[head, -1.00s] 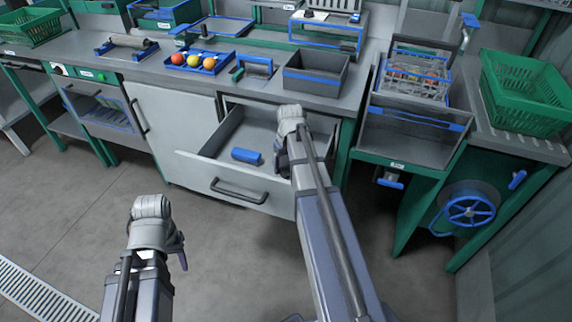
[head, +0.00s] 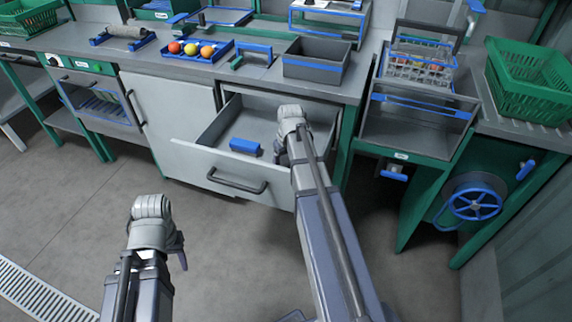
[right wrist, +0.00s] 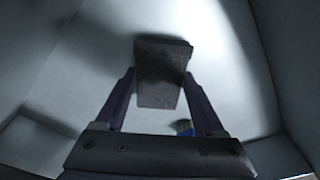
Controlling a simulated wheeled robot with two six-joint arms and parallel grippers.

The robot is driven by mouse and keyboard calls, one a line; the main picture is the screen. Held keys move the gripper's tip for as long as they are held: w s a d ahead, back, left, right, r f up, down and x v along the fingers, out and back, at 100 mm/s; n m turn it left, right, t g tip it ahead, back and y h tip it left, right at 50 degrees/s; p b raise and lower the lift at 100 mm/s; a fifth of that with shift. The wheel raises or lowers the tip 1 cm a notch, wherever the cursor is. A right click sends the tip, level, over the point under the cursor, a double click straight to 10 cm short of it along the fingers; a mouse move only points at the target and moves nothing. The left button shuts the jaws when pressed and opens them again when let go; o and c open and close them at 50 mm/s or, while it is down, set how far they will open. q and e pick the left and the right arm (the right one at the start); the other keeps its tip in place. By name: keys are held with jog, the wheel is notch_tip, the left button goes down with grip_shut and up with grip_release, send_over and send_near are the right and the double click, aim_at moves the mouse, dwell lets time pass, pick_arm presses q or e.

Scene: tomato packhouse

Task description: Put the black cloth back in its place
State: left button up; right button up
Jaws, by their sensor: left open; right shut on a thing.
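The black cloth (right wrist: 162,72) shows in the right wrist view as a dark grey, folded-looking slab between the two fingers. My right gripper (right wrist: 160,98) is shut on it, inside a pale-walled space. In the head view my right gripper (head: 288,150) reaches down into the open drawer (head: 212,180), near its right side. The cloth is hidden there behind the gripper and arm. I cannot tell whether the cloth touches the drawer floor. My left gripper (head: 180,256) is open and empty, low over the floor in front of the cabinet.
A blue block-like thing (head: 245,146) lies in the drawer, left of my right gripper. On the worktop above are a grey bin (head: 316,70) and a blue tray (head: 188,57) with coloured balls. A handwheel (head: 474,203) is at right. Floor at left is clear.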

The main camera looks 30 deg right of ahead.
jog(key=shift+f+b, duration=0.3)
jog(key=o, duration=1.6)
jog(key=shift+c, duration=1.2)
jog(key=shift+r, duration=0.1)
notch_tip(320, 180, up, 7)
jog(key=p, duration=0.7)
